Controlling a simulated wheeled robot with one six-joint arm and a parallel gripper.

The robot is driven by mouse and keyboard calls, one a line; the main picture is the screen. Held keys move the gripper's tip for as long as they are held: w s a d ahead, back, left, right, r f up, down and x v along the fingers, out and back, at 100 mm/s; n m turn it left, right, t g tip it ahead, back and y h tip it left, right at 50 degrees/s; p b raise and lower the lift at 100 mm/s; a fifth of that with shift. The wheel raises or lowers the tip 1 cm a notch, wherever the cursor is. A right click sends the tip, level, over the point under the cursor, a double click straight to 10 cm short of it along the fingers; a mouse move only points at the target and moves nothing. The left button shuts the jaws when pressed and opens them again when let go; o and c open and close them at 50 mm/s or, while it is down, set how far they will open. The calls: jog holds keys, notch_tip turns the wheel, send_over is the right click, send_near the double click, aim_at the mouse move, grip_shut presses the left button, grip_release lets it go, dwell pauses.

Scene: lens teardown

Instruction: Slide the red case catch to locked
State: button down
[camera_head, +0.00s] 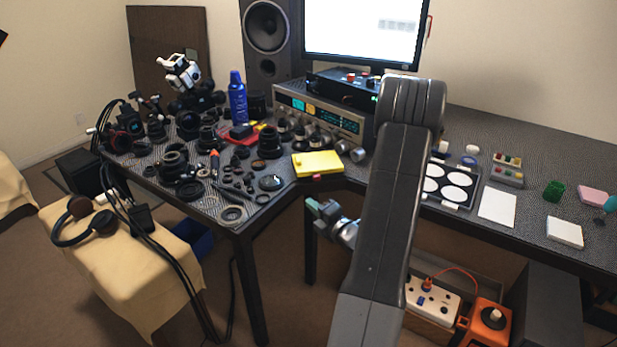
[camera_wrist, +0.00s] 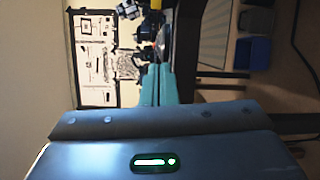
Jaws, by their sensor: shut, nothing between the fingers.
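A yellow case (camera_head: 318,162) lies at the front edge of the desk corner in the head view.
Lens parts crowd the desk (camera_head: 283,200) left of the case. A silver receiver (camera_head: 290,98) with knobs stands behind it. A tray with white discs (camera_head: 459,179) and a white sheet (camera_head: 497,207) lie to the right. An orange box (camera_head: 488,325) stands low right.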

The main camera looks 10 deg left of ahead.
aim_at(306, 177)
jog(key=w+m, duration=0.1)
jog(key=m+t, duration=0.1)
jog(key=w, duration=0.1)
jog(key=shift+w+d+f+m+t+h, duration=0.25)
jog(key=shift+w+f+m+t+h, duration=0.05)
jog(key=shift+w+f+m+h, duration=0.1)
jog(key=x, duration=0.9)
jog(key=shift+w+a, duration=0.1)
jog(key=shift+a, duration=0.2)
jog(key=w+d, duration=0.1)
jog(key=d, duration=0.2)
jog(key=shift+w, duration=0.35)
jog(key=shift+w+d, duration=0.15)
jog(key=shift+d, duration=0.15)
